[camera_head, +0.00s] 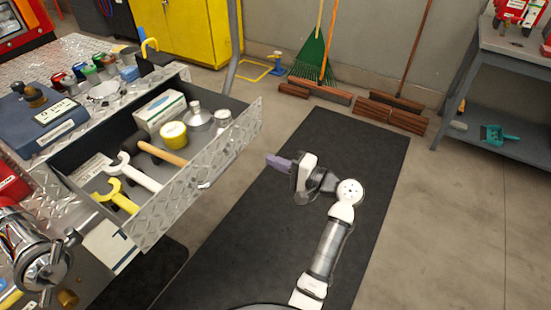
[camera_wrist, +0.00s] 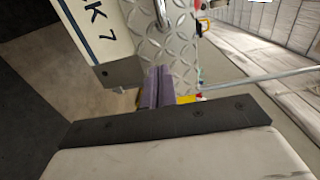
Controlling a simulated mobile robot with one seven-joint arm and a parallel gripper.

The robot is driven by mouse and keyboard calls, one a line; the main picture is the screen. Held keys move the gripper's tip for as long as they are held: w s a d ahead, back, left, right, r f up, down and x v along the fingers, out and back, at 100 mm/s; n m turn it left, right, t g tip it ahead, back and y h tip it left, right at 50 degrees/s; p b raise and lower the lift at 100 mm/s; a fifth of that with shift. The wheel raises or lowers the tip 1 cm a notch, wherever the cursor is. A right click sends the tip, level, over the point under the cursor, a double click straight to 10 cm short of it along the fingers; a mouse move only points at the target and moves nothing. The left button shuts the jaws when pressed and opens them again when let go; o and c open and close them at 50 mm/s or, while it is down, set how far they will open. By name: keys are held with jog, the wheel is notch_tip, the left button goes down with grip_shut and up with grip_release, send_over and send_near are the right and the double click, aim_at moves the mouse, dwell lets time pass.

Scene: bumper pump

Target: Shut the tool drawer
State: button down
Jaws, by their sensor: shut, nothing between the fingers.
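The tool drawer (camera_head: 205,165) is pulled out of a metal workbench at the left of the head view. Its front is silvery diamond plate with a handle. Inside lie a hammer (camera_head: 163,153), wrenches (camera_head: 135,175), a yellow tub (camera_head: 173,135), metal containers (camera_head: 198,116) and a box (camera_head: 160,110). My gripper (camera_head: 272,160) is shut and empty, to the right of the drawer front and apart from it. In the wrist view the purple fingers of my gripper (camera_wrist: 152,88) point toward diamond plate (camera_wrist: 178,45); the gap there is hard to judge.
A blue scale (camera_head: 40,118) and several coloured jars stand on the bench top.

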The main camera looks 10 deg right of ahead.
aim_at(234, 144)
jog(key=p+x, duration=0.2)
jog(key=x, duration=0.8)
jog(key=shift+w+a+p, duration=0.1)
jog(key=shift+a+p, duration=0.1)
jog(key=shift+p, duration=0.1)
